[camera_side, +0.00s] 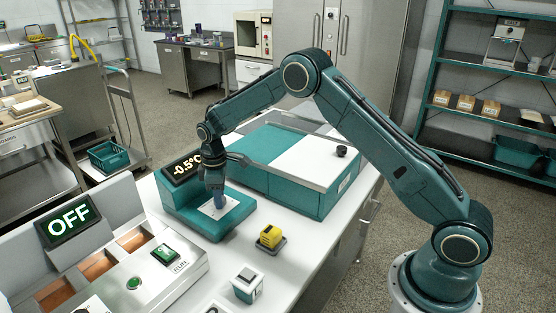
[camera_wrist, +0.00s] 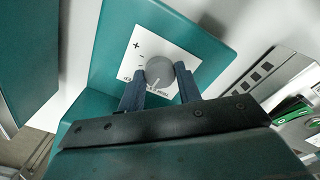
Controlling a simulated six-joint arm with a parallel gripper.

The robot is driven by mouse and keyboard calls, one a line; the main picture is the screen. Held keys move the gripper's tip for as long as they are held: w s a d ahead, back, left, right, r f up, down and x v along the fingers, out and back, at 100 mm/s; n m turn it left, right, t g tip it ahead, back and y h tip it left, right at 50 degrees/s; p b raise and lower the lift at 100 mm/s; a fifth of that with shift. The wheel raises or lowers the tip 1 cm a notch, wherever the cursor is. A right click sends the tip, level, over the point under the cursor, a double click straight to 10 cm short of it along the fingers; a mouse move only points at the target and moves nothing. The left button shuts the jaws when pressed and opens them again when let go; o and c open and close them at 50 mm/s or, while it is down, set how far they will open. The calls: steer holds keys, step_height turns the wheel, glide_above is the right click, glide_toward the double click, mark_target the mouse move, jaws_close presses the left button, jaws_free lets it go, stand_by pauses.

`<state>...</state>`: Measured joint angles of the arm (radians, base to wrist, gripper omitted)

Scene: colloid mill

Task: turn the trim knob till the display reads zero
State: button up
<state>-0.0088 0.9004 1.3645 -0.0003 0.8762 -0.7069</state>
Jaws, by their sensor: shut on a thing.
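The trim knob (camera_wrist: 159,73) is a grey round knob with a pale pointer line, on a white plate with plus and minus marks. In the wrist view my gripper (camera_wrist: 160,84) has its two blue fingers on either side of the knob, shut on it. In the side view my gripper (camera_side: 219,203) points down onto the white plate of a teal unit (camera_side: 241,212), and the knob is hidden by the fingers. The display (camera_side: 184,168) at the back of that unit reads -0.5°C.
At left is a grey machine with a display (camera_side: 69,221) reading OFF and a green switch (camera_side: 165,254).

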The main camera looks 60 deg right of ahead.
steer(key=shift+m, duration=2.5)
steer(key=o, duration=1)
steer(key=shift+r, duration=0.15)
step_height(320, 180, up, 14)
steer(key=shift+f, duration=0.2)
steer(key=shift+r, duration=0.1)
